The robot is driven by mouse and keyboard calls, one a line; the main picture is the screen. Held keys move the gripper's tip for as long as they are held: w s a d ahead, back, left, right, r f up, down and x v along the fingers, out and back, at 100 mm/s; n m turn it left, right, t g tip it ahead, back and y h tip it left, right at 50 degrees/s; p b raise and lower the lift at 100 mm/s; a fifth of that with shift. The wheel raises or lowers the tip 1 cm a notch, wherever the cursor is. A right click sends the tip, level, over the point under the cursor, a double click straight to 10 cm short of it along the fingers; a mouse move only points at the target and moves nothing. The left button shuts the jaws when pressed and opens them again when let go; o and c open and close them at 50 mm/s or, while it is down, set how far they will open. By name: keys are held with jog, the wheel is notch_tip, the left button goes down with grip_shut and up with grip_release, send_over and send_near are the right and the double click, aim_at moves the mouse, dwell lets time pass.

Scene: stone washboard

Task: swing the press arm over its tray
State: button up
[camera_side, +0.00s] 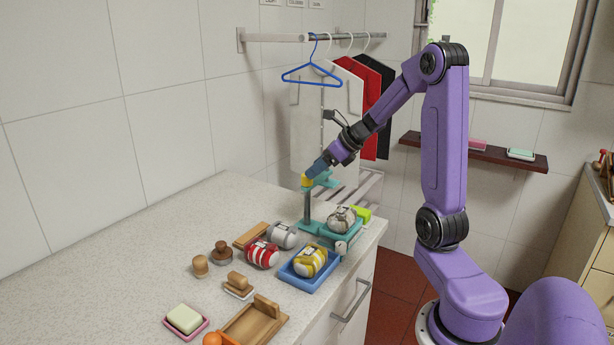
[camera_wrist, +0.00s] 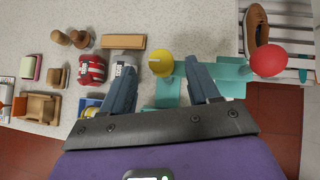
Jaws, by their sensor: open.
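The teal press stands near the counter's right edge, with an upright post (camera_side: 307,208) and a teal press arm (camera_side: 327,181) near its top. A yellow knob (camera_side: 307,181) sits by the arm's near end; it also shows in the wrist view (camera_wrist: 161,65). In the wrist view the press arm (camera_wrist: 232,78) reaches right toward a red ball (camera_wrist: 268,60). The press's teal tray (camera_side: 318,230) holds a grey-white bundle (camera_side: 341,219). My gripper (camera_side: 312,174) is open at the knob, which shows between the fingertips in the wrist view; contact cannot be told.
A blue tray (camera_side: 296,279) with a yellow-striped bundle (camera_side: 310,261), a red-striped bundle (camera_side: 262,254) and a grey one (camera_side: 282,235) are close by. Wooden pieces and a soap dish (camera_side: 186,321) lie nearer. A clothes rail (camera_side: 330,37) with hangers is behind. The counter's left is clear.

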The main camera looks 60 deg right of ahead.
aim_at(307, 184)
jog(key=shift+x, duration=2.4)
jog(key=shift+c, duration=0.3)
grip_shut()
